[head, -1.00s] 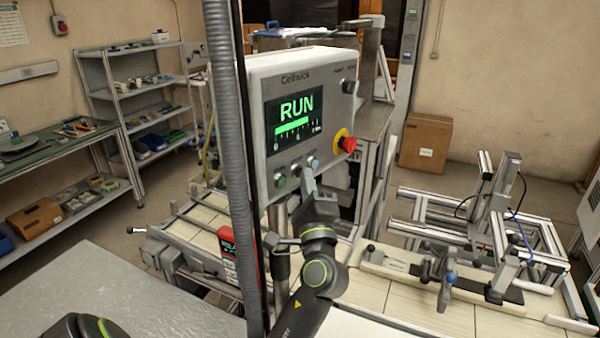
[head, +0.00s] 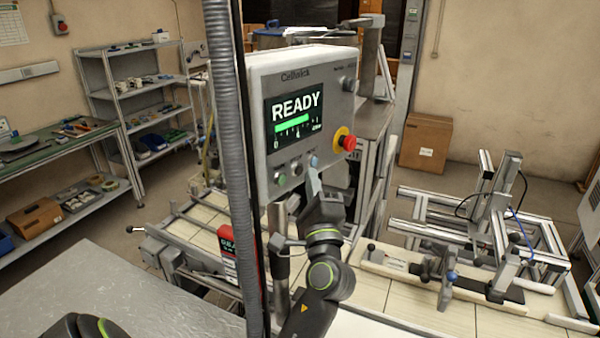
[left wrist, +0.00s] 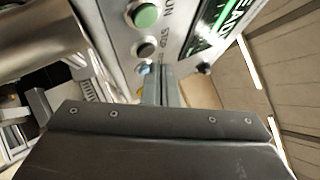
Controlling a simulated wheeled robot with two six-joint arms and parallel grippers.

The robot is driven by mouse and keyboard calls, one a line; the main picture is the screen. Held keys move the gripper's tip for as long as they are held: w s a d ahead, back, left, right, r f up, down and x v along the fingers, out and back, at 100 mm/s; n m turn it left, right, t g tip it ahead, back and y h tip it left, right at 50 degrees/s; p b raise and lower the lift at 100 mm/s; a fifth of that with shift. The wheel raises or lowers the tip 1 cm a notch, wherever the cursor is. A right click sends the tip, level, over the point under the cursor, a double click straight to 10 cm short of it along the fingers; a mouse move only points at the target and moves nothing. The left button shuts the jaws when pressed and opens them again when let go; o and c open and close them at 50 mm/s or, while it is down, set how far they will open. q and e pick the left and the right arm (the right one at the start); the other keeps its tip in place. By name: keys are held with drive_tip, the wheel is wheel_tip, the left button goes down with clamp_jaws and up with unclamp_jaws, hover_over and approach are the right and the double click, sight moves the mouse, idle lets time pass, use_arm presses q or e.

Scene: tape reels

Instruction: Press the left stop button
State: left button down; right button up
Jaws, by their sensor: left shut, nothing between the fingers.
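The grey control panel (head: 306,110) stands on a post and its screen (head: 296,116) reads READY. Below the screen are a green button (head: 281,180), a black button (head: 297,168) and a bluish button (head: 314,161). In the left wrist view the black button (left wrist: 147,49) has the label STOP beside it, and the green button (left wrist: 144,15) has RUN. My left gripper (head: 313,178) is shut and empty, its tips just below the bluish button. In the left wrist view the fingertips (left wrist: 159,76) are near this bluish button (left wrist: 143,69); contact is unclear. My right gripper is not seen.
A red mushroom button (head: 348,143) on a yellow ring sits at the panel's right side. A red box with a display (head: 228,243) stands lower left of the post. Aluminium fixtures (head: 480,225) stand on the bench to the right.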

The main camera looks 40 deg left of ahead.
use_arm(q)
drive_tip(key=d+b, duration=0.2)
drive_tip(key=d, duration=0.3)
drive_tip(key=shift+s, duration=0.2)
idle(0.3)
drive_tip(key=shift+d+r, duration=0.1)
idle(0.3)
